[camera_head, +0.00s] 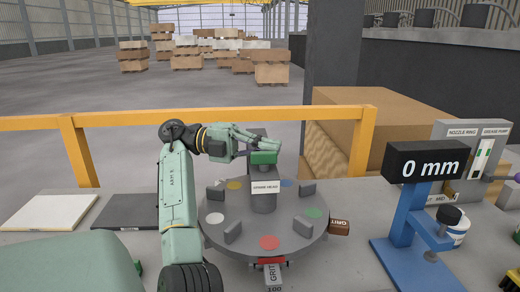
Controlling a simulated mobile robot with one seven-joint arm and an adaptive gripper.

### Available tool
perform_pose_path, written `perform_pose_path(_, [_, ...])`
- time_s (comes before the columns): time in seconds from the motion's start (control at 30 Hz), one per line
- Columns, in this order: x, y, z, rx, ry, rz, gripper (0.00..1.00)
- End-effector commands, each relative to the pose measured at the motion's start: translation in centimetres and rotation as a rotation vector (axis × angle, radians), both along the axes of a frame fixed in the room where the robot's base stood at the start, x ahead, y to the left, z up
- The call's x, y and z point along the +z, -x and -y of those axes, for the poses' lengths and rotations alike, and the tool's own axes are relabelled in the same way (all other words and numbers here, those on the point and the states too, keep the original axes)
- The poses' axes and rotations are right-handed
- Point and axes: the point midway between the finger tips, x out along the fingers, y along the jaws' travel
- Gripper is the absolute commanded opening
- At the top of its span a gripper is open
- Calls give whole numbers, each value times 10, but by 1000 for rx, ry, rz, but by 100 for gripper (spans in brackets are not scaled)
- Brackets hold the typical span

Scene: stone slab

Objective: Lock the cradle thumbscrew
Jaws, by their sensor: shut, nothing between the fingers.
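The label is too small to read surely. A green block (263,158) sits at the top of the post, with a dark grey part behind it. I cannot clearly make out the thumbscrew; my gripper may hide it. My gripper (278,143) reaches in from the left, its pale green fingers shut and empty, just above or beside the green block. I cannot tell whether they touch.
The turntable carries coloured discs and upright grey fins. A GRIT 100 block (272,273) is at its front edge and a brown grit block (339,228) at its right. A blue stand (397,255) with a "0 mm" display stands right. A yellow rail (225,115) runs behind.

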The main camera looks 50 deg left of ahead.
Motion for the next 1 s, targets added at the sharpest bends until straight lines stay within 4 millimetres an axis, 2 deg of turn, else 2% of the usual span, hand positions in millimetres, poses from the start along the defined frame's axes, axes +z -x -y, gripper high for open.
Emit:
perform_pose_path(0.67, [1,-6,1,0,1,-1,0])
perform_pose_path(0.83, [18,-6,1,0,-2,0,0])
perform_pose_path(1.0, [55,-7,1,1,-3,-1,0])
